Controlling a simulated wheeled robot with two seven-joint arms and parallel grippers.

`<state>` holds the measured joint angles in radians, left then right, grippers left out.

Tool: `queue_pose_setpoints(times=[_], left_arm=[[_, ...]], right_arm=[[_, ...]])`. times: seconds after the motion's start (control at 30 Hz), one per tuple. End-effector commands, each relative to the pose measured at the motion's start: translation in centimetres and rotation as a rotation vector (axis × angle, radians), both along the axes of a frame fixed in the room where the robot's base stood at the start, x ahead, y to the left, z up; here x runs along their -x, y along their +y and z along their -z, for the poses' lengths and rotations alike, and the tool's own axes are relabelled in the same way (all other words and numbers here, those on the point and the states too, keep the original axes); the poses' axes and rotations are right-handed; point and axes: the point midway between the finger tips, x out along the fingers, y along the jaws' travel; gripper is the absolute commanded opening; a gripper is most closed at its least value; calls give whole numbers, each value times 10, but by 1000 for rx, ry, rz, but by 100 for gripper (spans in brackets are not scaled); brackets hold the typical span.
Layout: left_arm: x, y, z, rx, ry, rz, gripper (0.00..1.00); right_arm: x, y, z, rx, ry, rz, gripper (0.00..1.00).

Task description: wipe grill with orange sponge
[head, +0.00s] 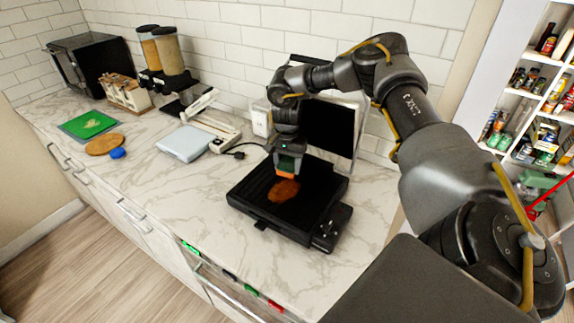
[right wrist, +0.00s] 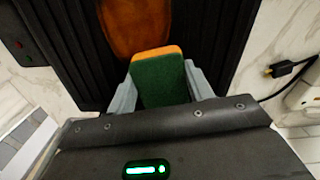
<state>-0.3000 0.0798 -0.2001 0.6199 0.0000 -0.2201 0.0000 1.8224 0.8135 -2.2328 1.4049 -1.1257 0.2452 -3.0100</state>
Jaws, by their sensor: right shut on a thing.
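A black open grill (head: 258,191) with a ribbed plate stands on the marble counter. A brown-orange stain (head: 284,190) lies on its plate, and the stain also shows in the right wrist view (right wrist: 137,24). My right gripper (head: 288,163) is over the back part of the plate, just behind the stain. It is shut on the sponge (right wrist: 160,82), which has a green side and an orange side. In the right wrist view the sponge sits between both fingers, close to the stain. I cannot tell whether it touches the plate. My left gripper is not in view.
The grill's lid (head: 328,125) stands raised behind the plate. A white scale (head: 185,142), a black cable (right wrist: 290,68) and dispensers (head: 168,55) are to the left. A green board (head: 88,124) and a blue item (head: 117,153) lie further left. Stocked shelves (head: 535,95) stand at right.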

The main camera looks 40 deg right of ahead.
Motion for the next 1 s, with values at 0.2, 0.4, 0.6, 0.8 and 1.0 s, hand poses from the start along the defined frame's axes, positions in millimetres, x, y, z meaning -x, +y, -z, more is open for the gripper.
queue_pose_setpoints(times=[0.2, 0.4, 0.6, 0.8, 1.0], left_arm=[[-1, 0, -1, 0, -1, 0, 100], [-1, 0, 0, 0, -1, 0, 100], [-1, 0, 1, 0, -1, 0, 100], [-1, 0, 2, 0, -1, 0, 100], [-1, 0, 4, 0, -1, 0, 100]], right_arm=[[0, 0, -1, 0, 0, 0, 31], [0, 0, 0, 0, 0, 0, 31], [0, 0, 2, 0, 0, 0, 31], [0, 0, 7, 0, 0, 0, 31], [0, 0, 11, 0, 0, 0, 31]])
